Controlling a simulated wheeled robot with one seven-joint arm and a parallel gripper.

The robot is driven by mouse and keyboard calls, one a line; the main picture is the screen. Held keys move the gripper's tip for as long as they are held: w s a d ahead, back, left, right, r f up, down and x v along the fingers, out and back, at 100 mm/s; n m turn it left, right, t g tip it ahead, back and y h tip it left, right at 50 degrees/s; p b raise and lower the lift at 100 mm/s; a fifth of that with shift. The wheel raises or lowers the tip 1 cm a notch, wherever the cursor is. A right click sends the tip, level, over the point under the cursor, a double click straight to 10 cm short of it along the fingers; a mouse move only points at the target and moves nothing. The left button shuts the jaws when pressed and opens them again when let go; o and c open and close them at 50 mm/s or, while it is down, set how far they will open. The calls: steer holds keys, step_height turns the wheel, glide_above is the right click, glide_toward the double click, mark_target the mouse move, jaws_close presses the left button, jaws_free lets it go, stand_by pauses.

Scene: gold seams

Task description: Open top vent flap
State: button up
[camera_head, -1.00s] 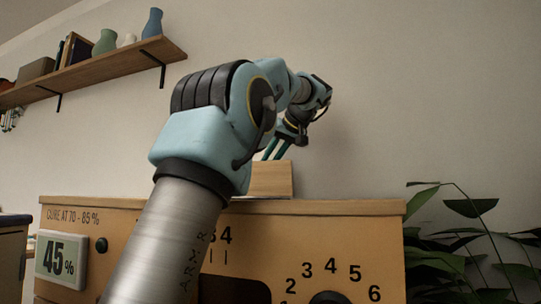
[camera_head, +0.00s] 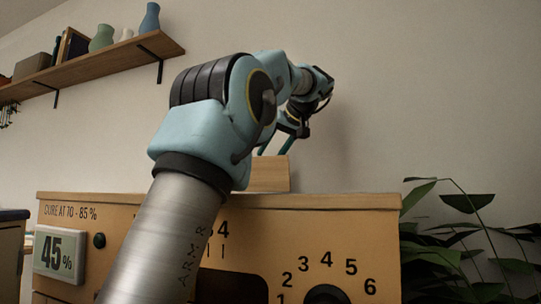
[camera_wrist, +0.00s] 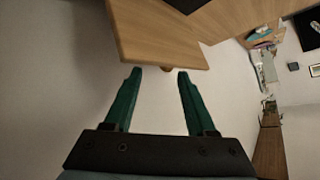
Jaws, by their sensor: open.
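The top vent flap (camera_head: 270,174) is a wooden panel standing raised and tilted above the top of the wooden cabinet (camera_head: 330,201). My gripper (camera_head: 276,152) is above and behind the flap in the head view, partly hidden by my arm. In the wrist view my gripper (camera_wrist: 156,72) is open, its two green fingers just short of the board's edge, with nothing seen between them. A dark opening (camera_wrist: 187,3) shows in the cabinet top beyond the board.
The cabinet front carries a humidity display (camera_head: 60,254) reading 45% and a numbered dial (camera_head: 326,294). A wall shelf (camera_head: 90,70) with vases is at upper left. A leafy plant (camera_head: 465,240) stands at right. The wall above the cabinet's right side is clear.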

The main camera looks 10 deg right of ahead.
steer(key=v, duration=0.9)
steer(key=shift+s+r, duration=0.2)
steer(key=shift+s, duration=0.05)
steer(key=shift+d, duration=0.15)
